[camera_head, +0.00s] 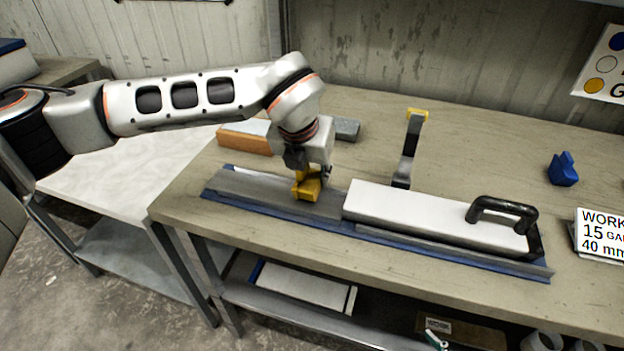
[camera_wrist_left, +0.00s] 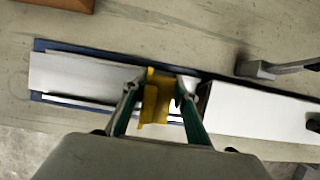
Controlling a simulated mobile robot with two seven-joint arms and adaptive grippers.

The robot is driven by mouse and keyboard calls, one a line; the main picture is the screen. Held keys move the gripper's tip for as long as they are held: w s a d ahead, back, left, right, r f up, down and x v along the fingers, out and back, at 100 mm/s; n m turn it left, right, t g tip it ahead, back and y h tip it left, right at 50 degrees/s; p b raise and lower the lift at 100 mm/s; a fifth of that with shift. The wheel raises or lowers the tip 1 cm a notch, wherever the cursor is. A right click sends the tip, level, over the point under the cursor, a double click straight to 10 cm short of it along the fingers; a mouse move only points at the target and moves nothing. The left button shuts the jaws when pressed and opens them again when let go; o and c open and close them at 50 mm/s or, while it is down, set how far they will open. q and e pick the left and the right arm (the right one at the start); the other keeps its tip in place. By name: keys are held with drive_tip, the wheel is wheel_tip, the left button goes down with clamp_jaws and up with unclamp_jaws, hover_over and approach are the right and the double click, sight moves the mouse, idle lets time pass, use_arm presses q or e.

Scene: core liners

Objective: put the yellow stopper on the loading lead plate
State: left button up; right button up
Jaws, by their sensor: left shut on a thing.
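The yellow stopper (camera_head: 307,184) is in my left gripper (camera_head: 302,172), over the grey metal plate at the left part of the long blue-edged fixture. In the left wrist view the yellow stopper (camera_wrist_left: 157,96) sits between the two fingers of my left gripper (camera_wrist_left: 157,92). The bare grey plate (camera_head: 245,186), which seems to be the loading lead plate, also shows in the left wrist view (camera_wrist_left: 75,76). I cannot tell whether the stopper touches the plate. My right gripper is not in view.
A long white block (camera_head: 420,212) with a black handle (camera_head: 503,212) lies on the fixture just right of the stopper. An orange block (camera_head: 245,140) lies behind left. A blue piece (camera_head: 563,169) sits at the right.

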use_arm(q)
drive_tip(key=shift+f, duration=0.95)
drive_tip(key=o, duration=0.9)
drive_tip(key=shift+f, duration=0.1)
